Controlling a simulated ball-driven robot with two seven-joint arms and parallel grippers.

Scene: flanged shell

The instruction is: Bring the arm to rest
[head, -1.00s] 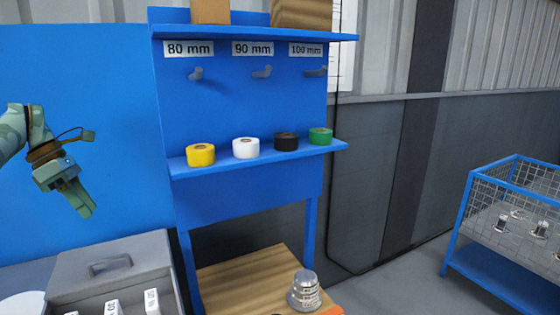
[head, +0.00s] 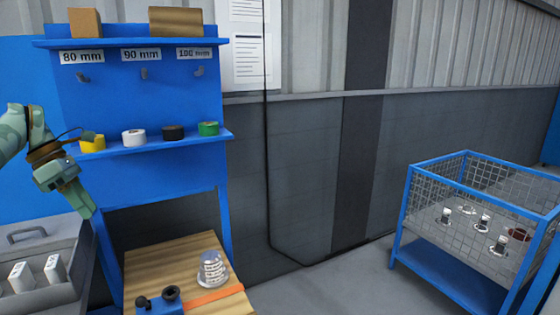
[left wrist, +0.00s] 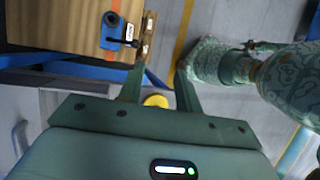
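My left gripper (head: 84,204) hangs at the left of the head view, fingers pointing down, in front of the blue rack. In the left wrist view, the left gripper's fingers (left wrist: 159,90) stand apart. A small yellow thing shows between them, apparently farther off, and I see nothing gripped. A silver flanged shell (head: 212,271) stands on the wooden bench top (head: 160,262), well to the right of and below the gripper. My right gripper is not in view; a patterned arm link of mine shows at the right of the left wrist view.
The blue rack (head: 135,185) holds yellow, white, black and green tape rolls. A grey case (head: 40,262) with white blocks is below the gripper. A blue fixture (head: 160,305) sits on the bench. A wire-mesh cart (head: 440,245) with several metal parts stands right; floor between is free.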

